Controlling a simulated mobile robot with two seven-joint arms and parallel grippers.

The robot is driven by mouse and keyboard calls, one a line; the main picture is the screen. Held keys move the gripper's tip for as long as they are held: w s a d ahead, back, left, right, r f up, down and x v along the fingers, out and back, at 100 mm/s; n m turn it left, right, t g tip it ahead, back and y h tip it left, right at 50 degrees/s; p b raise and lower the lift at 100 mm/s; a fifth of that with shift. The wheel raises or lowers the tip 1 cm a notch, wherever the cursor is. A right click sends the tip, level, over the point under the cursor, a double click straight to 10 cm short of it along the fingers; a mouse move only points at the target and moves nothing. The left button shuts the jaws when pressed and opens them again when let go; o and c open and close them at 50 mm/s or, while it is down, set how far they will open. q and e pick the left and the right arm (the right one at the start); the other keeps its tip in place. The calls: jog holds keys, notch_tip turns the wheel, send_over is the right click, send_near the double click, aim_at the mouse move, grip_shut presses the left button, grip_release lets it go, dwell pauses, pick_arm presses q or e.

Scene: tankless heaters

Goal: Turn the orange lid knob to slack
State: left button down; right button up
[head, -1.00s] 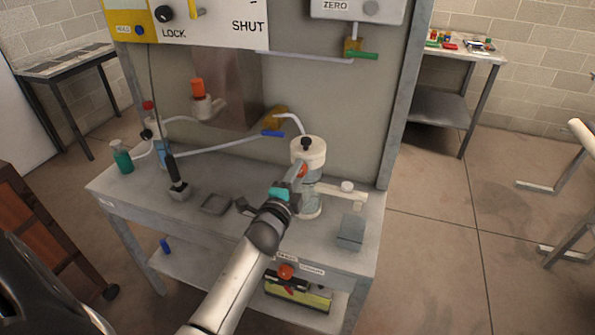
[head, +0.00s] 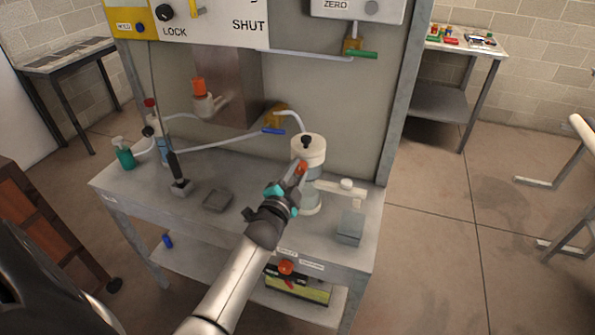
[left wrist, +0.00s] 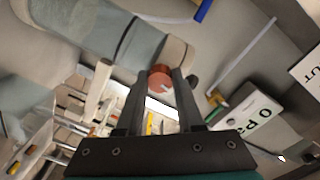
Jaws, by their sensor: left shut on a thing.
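The orange knob (head: 302,166) sits on the side of the white-topped cylindrical vessel (head: 309,150) on the bench. My left gripper (head: 296,178) reaches it from the front left. In the left wrist view the round orange knob (left wrist: 160,78) with a pale mark on its face lies between the fingertips of the left gripper (left wrist: 162,84), which is shut on it. The fingers hide part of the knob's sides. The vessel body also fills the upper left of the left wrist view (left wrist: 80,38). My right gripper is not in view.
A white side arm (head: 340,188) and a grey block (head: 350,227) stand right of the vessel. A blue-handled pipe (head: 230,142) runs behind.

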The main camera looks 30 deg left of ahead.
pick_arm(q)
jog(key=c, duration=0.5)
grip_release()
jog(key=shift+c, duration=0.2)
jog(key=v, duration=1.5)
jog(key=shift+p, duration=0.45)
jog(key=shift+s, duration=0.1)
